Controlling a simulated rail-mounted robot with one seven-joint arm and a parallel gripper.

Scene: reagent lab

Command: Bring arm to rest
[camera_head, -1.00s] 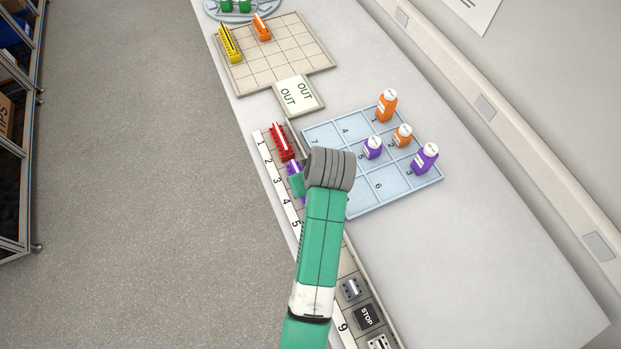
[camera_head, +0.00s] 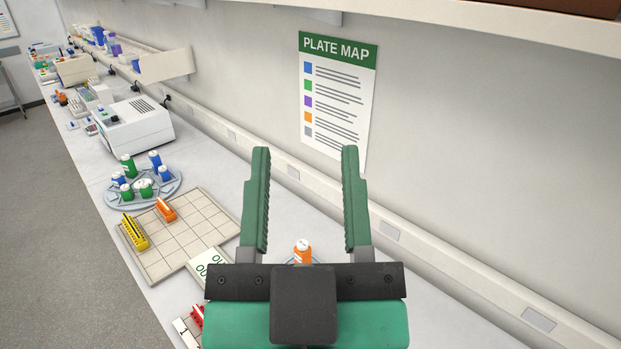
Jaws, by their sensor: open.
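My gripper (camera_head: 306,200) is large in the centre of the head view, raised above the bench. Its two green jaws stand wide apart, point up in the picture, and hold nothing. The wall shows between them. The gripper's black mount and my arm cover much of the bench in front, so the blue numbered tray is almost wholly hidden. An orange bottle (camera_head: 303,252) shows between the jaw bases, behind the mount.
The bench (camera_head: 275,226) runs along the wall under a shelf (camera_head: 480,22). A beige grid board (camera_head: 190,240) holds yellow (camera_head: 135,233) and orange racks (camera_head: 165,210). Beyond are a round bottle carousel (camera_head: 120,198) and a white instrument (camera_head: 135,125). A plate map (camera_head: 338,95) hangs behind the jaws.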

